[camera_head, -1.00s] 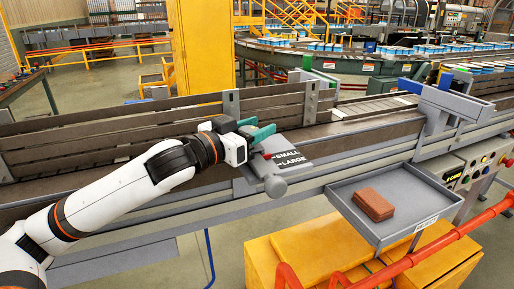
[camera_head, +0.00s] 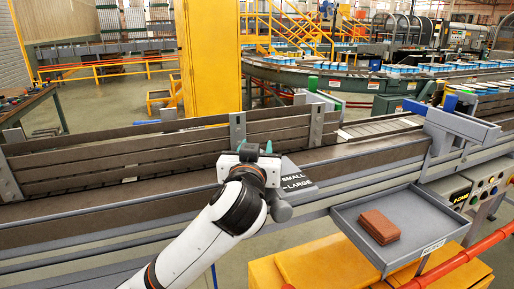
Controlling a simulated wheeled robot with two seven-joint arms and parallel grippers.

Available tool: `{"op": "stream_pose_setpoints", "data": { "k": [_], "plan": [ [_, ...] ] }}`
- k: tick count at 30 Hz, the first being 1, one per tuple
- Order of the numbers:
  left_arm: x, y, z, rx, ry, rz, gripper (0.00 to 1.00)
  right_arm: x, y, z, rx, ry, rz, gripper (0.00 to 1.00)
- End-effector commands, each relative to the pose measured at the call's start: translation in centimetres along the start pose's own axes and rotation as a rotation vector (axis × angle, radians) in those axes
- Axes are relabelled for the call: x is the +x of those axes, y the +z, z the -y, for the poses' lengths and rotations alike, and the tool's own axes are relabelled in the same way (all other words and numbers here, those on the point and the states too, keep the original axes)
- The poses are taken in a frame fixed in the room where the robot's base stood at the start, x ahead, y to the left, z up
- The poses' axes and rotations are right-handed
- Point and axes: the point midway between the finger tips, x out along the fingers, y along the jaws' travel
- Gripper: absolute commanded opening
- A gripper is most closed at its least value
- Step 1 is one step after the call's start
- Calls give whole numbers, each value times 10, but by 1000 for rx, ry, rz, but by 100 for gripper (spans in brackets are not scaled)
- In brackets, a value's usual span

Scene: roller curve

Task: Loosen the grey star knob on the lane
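A grey plate marked SMALL and LARGE (camera_head: 296,178) lies at the near edge of the lane. A rounded grey knob (camera_head: 281,211) shows at the plate's front end, partly hidden by my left wrist; I cannot make out a star shape. My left gripper (camera_head: 255,147) is above the lane beside the plate. Its two teal fingertips show apart past the white gripper body, with nothing seen between them. My wrist hides much of the fingers and the plate's left side. My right gripper is not in view.
The lane's brown belt (camera_head: 110,190) runs behind, with slatted side rails (camera_head: 120,155) at its far side. A grey reject tray (camera_head: 350,222) holding reddish-brown blocks (camera_head: 379,227) juts out at right. A blue-topped bracket (camera_head: 462,124) stands over the lane further right.

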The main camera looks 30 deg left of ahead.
Motion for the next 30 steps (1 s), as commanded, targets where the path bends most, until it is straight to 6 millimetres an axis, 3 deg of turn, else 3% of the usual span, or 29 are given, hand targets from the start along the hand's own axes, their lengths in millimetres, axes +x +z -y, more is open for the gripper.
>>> {"op": "stream_pose_setpoints", "data": {
  "k": [16, 17, 20, 30],
  "plan": [
    [1, -7, 1, 6, 22, -16, 19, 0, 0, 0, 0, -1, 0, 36],
    [1, -7, 1, 6, 22, -16, 47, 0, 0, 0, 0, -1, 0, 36],
    [0, -6, 1, 6, 22, -14, 63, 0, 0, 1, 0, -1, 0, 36],
    [1, -3, 0, 3, 22, -6, 64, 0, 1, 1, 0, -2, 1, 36]
  ]
}}
